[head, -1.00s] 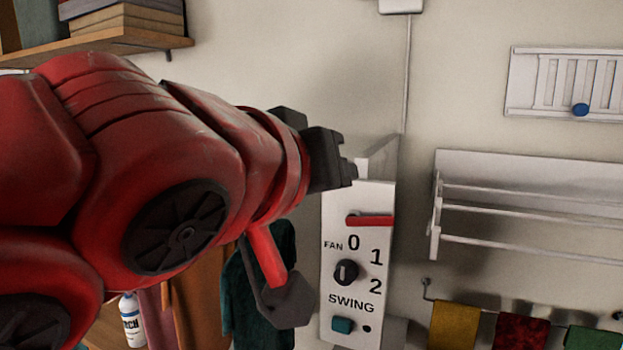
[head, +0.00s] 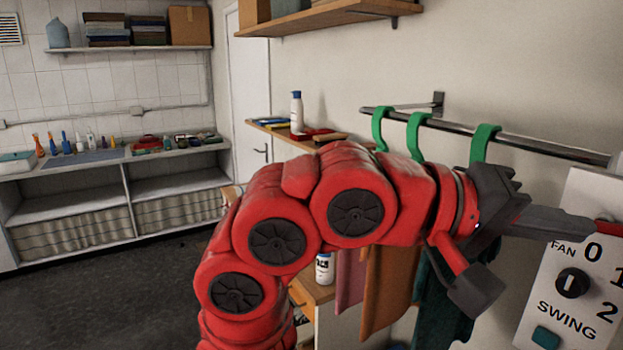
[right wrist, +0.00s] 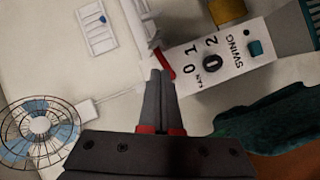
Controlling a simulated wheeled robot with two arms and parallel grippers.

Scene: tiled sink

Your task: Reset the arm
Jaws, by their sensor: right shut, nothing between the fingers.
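My red right arm reaches across the head view. Its dark gripper (head: 570,222) is shut and empty, with its fingertips at the upper part of the white fan control panel (head: 545,285), close to the red lever (head: 607,228). Whether they touch is unclear. In the right wrist view the shut fingers (right wrist: 160,77) point up beside the red lever (right wrist: 166,66) and the panel (right wrist: 196,73), apparently with nothing between them. The panel's black knob (head: 572,283) and teal button (head: 546,337) show. My left gripper is out of view.
Green hooks (head: 419,135) hang on a wall rail (head: 540,142), with cloths (head: 388,285) below, close to my forearm. A wall shelf (head: 330,18) is above. A wire fan (right wrist: 40,125) shows in the right wrist view. Dark floor (head: 110,290) is clear at left.

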